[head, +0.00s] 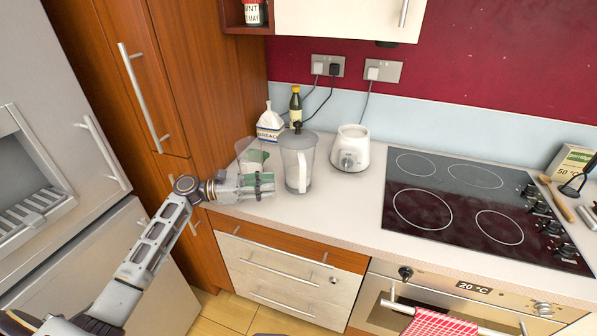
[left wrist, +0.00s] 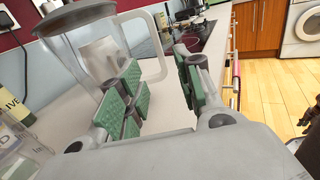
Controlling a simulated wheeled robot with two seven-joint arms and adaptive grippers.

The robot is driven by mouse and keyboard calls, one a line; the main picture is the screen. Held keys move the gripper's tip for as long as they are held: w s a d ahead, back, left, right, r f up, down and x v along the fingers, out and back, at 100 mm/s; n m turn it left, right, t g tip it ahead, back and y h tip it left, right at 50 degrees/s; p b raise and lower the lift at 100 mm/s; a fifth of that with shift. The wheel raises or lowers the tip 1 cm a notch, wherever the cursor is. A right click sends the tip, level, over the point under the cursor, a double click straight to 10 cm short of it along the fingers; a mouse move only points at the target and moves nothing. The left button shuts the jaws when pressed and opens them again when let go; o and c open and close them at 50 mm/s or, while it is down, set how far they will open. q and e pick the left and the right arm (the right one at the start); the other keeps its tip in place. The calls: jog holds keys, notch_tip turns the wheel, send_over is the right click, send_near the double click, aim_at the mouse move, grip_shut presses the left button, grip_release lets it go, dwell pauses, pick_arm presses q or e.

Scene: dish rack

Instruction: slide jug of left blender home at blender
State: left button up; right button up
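The blender jug (head: 297,165) is clear with a grey lid and stands upright on the counter, left of the white blender base (head: 350,150). The jug (left wrist: 85,45) also shows in the left wrist view, with its pale handle (left wrist: 163,48) pointing right. My left gripper (head: 268,186) is just left of the jug, low over the counter. In the left wrist view its green-padded fingers (left wrist: 160,92) are spread apart with nothing between them. The handle lies ahead of the gap; I cannot tell whether any finger touches it. My right gripper is out of view.
A clear container (head: 252,160) stands behind my left gripper. A white carton-like bottle (head: 270,123) and a dark oil bottle (head: 296,104) stand behind the jug. The black hob (head: 460,200) is to the right. Counter in front of the base is clear.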

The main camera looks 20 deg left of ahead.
aim_at(301, 182)
pick_arm(q)
jog(key=p+x, duration=0.1)
jog(key=x, duration=0.9)
jog(key=shift+w+d+f, duration=0.15)
jog(key=shift+d, duration=0.05)
jog(key=shift+w+d, duration=0.1)
jog(key=shift+d, duration=0.1)
jog(key=c, duration=0.5)
grip_shut()
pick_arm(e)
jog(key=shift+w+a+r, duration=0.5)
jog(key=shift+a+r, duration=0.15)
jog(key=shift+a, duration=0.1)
